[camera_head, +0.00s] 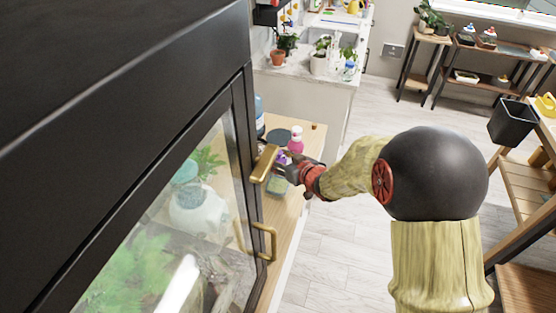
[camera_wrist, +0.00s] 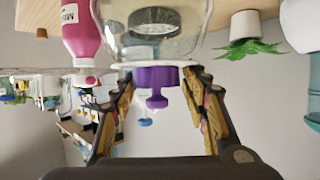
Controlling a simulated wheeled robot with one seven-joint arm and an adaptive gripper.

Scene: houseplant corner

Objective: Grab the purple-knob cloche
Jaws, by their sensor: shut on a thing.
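The purple-knob cloche (camera_wrist: 155,30) is a clear glass dome with a purple collar and knob (camera_wrist: 157,84). It appears upside down in the wrist view, with the knob pointing down in the picture. My gripper (camera_wrist: 158,80) has its two fingers on either side of the purple knob and is shut on it. In the head view my gripper (camera_head: 290,174) is at the wooden surface beside the glass cabinet, largely covering the cloche. A round dark disc shows through the glass in the wrist view. I cannot tell whether the cloche touches the surface.
A pink bottle (camera_wrist: 82,32) stands close beside the cloche; it also shows in the head view (camera_head: 296,141). A small potted plant (camera_wrist: 246,30) is on the other side. The black-framed glass cabinet (camera_head: 232,148) with brass handles (camera_head: 265,163) stands immediately left of my gripper.

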